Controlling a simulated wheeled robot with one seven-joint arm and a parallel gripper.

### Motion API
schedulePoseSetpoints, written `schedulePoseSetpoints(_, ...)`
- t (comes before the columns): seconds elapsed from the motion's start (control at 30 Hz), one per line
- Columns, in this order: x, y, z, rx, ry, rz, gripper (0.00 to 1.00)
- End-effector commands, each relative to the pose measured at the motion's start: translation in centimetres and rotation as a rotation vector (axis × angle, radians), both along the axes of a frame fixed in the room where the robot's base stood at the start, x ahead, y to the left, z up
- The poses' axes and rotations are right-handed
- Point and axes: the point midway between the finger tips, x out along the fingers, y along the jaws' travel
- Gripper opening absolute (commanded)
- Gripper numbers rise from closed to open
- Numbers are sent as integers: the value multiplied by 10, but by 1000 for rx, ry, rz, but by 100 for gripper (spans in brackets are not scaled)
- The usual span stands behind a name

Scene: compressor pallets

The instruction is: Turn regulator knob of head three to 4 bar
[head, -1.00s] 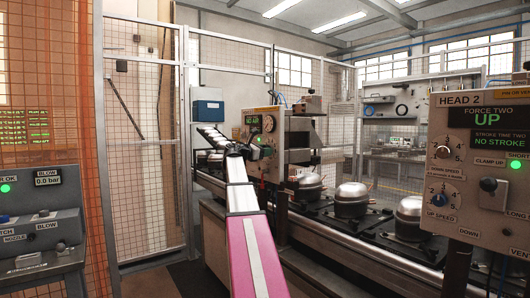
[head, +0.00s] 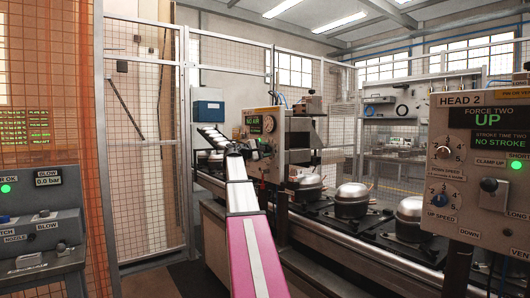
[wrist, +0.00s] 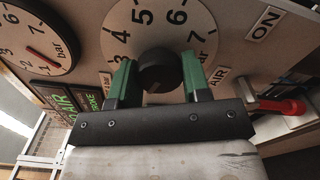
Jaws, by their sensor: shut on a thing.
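The black regulator knob (wrist: 160,72) sits in front of a round cream scale plate (wrist: 185,20) with the numbers 3 to 7 showing. My gripper (wrist: 158,78) has its green fingers on either side of the knob, shut on it. No clear pointer mark shows on the knob, so I cannot tell its setting. A pressure gauge (wrist: 30,40) with a red needle is to the left in the wrist view. In the head view, my arm reaches the far panel (head: 253,121), whose display is green; the knob is hidden there.
A red lever handle (wrist: 282,106) lies just right of my gripper, below the ON label (wrist: 265,22). The head 2 panel (head: 480,155) stands near on the right. Silver compressors (head: 352,200) line the conveyor. A mesh fence (head: 145,150) is on the left.

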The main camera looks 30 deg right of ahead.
Motion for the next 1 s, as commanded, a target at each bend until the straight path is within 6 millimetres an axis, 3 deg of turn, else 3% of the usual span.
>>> schedulePoseSetpoints(1.0, -1, 1, 2, 78, -963, -2, 20)
